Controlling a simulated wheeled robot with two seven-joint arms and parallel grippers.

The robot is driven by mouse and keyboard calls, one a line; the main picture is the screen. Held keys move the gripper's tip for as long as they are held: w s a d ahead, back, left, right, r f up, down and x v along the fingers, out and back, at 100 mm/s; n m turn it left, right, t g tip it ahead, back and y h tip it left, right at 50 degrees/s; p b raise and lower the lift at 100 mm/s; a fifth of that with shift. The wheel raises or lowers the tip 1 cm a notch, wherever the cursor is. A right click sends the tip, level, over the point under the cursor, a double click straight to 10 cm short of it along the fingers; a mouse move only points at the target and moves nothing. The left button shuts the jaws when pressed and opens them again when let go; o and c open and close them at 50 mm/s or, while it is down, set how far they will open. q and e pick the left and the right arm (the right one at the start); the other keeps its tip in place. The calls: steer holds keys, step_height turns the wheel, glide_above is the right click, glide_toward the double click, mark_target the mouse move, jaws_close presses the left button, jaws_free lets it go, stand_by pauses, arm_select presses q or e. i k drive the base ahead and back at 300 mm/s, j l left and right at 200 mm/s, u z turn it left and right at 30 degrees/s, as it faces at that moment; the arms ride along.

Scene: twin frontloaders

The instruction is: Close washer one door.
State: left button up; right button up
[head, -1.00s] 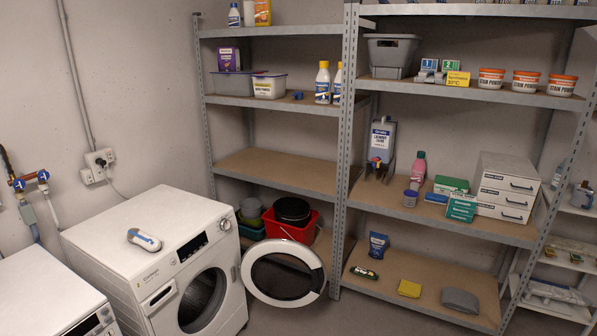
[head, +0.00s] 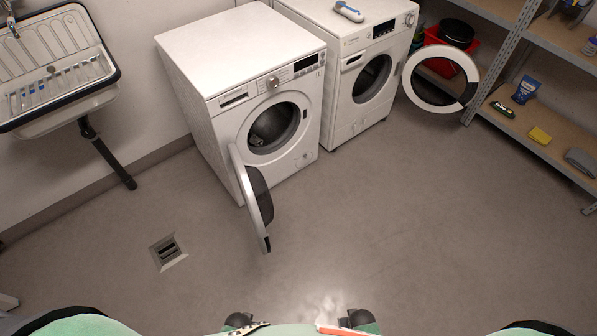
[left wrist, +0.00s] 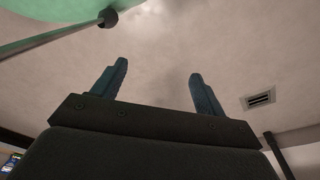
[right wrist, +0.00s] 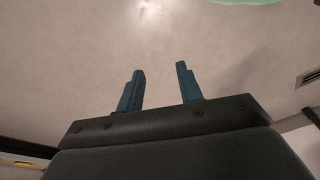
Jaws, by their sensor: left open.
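Two white front-loading washers stand side by side in the head view. The left washer (head: 240,75) has its round door (head: 255,197) swung wide open to the left, with its drum opening uncovered. The right washer (head: 350,65) has its door (head: 441,79) swung open to the right. I cannot read which one is washer one. My left gripper (left wrist: 158,70) is open and empty, over bare floor in the left wrist view. My right gripper (right wrist: 160,70) is open with a narrower gap, also empty over floor. Neither gripper shows in the head view or touches a door.
A sink (head: 58,70) with a drain pipe is at the left wall. A floor drain (head: 168,251) lies left of the left washer's door. Metal shelving (head: 555,140) stands at the right. A bottle (head: 349,11) lies on the right washer. The floor in front is clear.

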mark_target(256, 193)
steer(key=k+j+u, duration=0.4)
steer(key=k+l+u, duration=0.3)
steer(key=l, duration=0.3)
steer(key=k, duration=0.1)
